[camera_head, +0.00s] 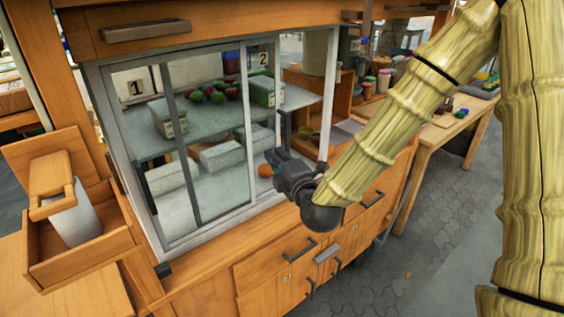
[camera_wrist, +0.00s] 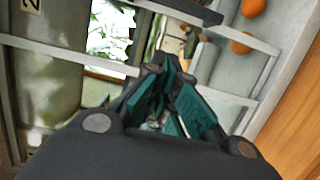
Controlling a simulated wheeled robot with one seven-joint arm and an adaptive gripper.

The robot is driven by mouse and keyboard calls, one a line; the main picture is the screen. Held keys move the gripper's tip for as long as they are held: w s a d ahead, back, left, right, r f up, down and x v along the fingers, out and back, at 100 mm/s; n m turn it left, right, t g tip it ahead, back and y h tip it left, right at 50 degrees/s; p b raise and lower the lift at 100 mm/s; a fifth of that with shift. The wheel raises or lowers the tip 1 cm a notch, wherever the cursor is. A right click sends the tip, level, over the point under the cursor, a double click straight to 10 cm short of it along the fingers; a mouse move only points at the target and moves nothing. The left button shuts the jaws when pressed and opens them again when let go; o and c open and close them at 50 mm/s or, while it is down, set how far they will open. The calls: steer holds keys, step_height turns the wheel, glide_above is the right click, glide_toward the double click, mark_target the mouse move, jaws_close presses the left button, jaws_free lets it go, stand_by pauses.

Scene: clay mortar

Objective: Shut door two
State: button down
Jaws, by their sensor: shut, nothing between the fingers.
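Door two (camera_head: 262,57) is a sliding glass panel marked with a black 2 on a white tag, in the right half of the metal-framed cabinet front. An open gap shows between its right edge and the right frame post (camera_head: 328,95). The number tag also shows at the top left of the wrist view (camera_wrist: 31,5). My gripper (camera_head: 270,157) is shut and empty at the lower part of that gap, close to the door's right edge. I cannot tell whether it touches the door. In the wrist view its dark green fingers (camera_wrist: 163,72) are together.
Door one (camera_head: 136,87) is the glass panel on the left. Inside the cabinet are shelves with pale boxes (camera_head: 222,156) and red and green produce (camera_head: 215,94). Orange fruit (camera_wrist: 242,43) lies near my gripper. A wooden box (camera_head: 78,252) stands at the left. Drawers (camera_head: 290,275) are below.

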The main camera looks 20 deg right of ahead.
steer(key=w+d+p, duration=0.2)
steer(key=w+d, duration=0.1)
steer(key=w, duration=0.3)
steer(key=shift+d+p, duration=0.15)
steer(key=shift+p, duration=0.2)
stand_by(0.4)
